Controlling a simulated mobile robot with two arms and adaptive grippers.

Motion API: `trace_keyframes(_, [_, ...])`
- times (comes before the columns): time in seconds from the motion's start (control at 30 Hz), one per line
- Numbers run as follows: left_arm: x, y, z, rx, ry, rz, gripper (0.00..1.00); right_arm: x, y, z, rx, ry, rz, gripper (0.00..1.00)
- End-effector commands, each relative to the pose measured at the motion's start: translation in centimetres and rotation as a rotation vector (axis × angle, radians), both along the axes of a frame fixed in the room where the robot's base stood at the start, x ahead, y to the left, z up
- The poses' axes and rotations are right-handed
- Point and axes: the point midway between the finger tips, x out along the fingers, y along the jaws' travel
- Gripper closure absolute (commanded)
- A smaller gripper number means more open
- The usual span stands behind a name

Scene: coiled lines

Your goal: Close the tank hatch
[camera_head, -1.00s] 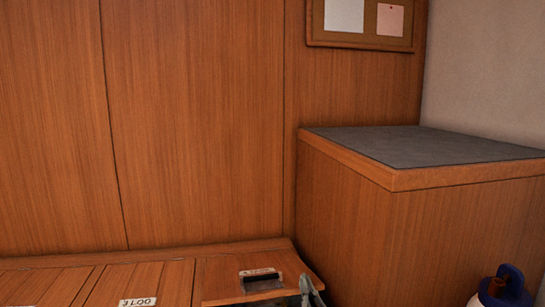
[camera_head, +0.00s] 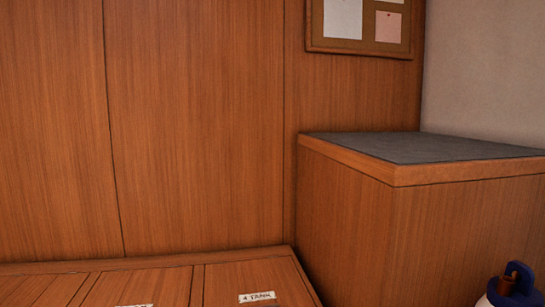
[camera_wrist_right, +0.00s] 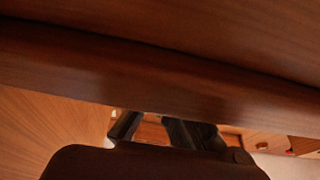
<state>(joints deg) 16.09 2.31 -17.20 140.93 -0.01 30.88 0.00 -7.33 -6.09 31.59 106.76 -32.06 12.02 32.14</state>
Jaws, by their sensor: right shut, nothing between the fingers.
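The tank hatch (camera_head: 235,277) is a wooden panel with a white "TANK" label (camera_head: 257,297), at the bottom middle of the head view. Its visible back part looks level with the panels to its left; its front part is cut off by the picture edge. My right gripper (camera_wrist_right: 160,130) shows only in the right wrist view, as dark fingers partly hidden behind a dark rounded shape. It is shut and empty. A broad wooden edge (camera_wrist_right: 160,80) crosses that view close by. Whether the gripper touches it I cannot tell. My left gripper is in neither view.
A raised wooden block with a grey top (camera_head: 410,147) stands to the right of the hatch. A blue and white container (camera_head: 512,285) is at the lower right. Wooden panelling (camera_head: 195,130) rises behind, with a pinboard (camera_head: 362,47) above.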

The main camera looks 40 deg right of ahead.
Motion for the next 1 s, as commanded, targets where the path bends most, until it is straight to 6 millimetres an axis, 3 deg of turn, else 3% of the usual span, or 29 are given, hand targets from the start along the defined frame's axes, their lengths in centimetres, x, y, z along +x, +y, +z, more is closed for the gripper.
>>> trace_keyframes(0.47, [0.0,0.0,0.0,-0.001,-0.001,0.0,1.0,0.0,0.0,0.6,-0.003,-0.002,0.002,1.0])
trace_keyframes(1.0, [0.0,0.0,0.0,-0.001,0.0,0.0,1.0,0.0,0.0,9.3,-0.003,-0.001,0.0,1.0])
